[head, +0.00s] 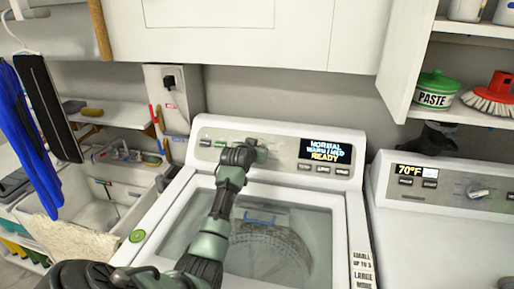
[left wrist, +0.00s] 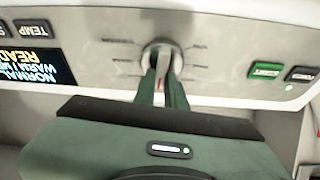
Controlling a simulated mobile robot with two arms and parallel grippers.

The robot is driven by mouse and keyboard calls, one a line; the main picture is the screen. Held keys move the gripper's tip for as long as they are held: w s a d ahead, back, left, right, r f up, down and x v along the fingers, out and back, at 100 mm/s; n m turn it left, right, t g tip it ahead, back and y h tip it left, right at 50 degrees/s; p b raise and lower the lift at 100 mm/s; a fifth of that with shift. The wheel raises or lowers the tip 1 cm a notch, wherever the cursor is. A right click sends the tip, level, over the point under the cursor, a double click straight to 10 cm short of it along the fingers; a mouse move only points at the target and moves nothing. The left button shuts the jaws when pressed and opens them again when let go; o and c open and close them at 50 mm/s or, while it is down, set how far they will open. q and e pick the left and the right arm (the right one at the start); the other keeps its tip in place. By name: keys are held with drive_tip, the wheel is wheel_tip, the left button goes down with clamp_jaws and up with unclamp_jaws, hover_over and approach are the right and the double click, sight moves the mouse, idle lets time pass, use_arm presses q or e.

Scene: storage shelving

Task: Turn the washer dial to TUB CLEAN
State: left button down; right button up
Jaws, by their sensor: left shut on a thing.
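The washer (head: 278,188) stands in the middle of the head view, with its control panel at the back. Its display (head: 325,150) reads NORMAL, WARM/MED and READY. My left gripper (head: 258,150) reaches the panel left of the display and hides most of the dial there. In the left wrist view, which is upside down, the round silver dial (left wrist: 162,57) sits between the green fingers of my left gripper (left wrist: 162,80), which are shut on it. A small red mark shows near the fingertips. Labels around the dial are too small to read. My right gripper is not in view.
A green START button (left wrist: 265,70) and a dark power button (left wrist: 301,74) sit beside the dial. A dryer (head: 440,205) with its own knob (head: 477,191) stands right. White cabinets (head: 250,35) hang above. A sink (head: 100,205) is at left.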

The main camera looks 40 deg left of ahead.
use_arm(q)
drive_tip(key=m+h+p, duration=0.1)
drive_tip(key=m, duration=0.2)
drive_tip(key=shift+a+r, duration=0.1)
drive_tip(key=shift+m+h, duration=0.4)
drive_tip(key=shift+m, duration=0.6)
drive_tip(key=m+h, duration=0.1)
drive_tip(key=m, duration=0.3)
drive_tip(key=m+h, duration=0.1)
drive_tip(key=m, duration=0.1)
drive_tip(key=m+b, duration=0.1)
drive_tip(key=m, duration=0.2)
drive_tip(key=shift+d+f+g+h, duration=0.2)
drive_tip(key=shift+g+h, duration=0.1)
drive_tip(key=shift+h, duration=0.1)
drive_tip(key=m+g+b, duration=0.1)
drive_tip(key=m, duration=0.2)
drive_tip(key=shift+d+m+h, duration=0.1)
drive_tip(key=shift+m+h, duration=0.2)
drive_tip(key=shift+m, duration=0.1)
drive_tip(key=m+g, duration=0.1)
drive_tip(key=m, duration=0.2)
drive_tip(key=shift+s+d+f+m+g+p, duration=0.1)
drive_tip(key=shift+m+g+p, duration=0.15)
drive_tip(key=shift+m, duration=0.6)
drive_tip(key=shift+f+m+g+p, duration=0.15)
drive_tip(key=shift+m+g, duration=0.2)
drive_tip(key=shift+m, duration=0.5)
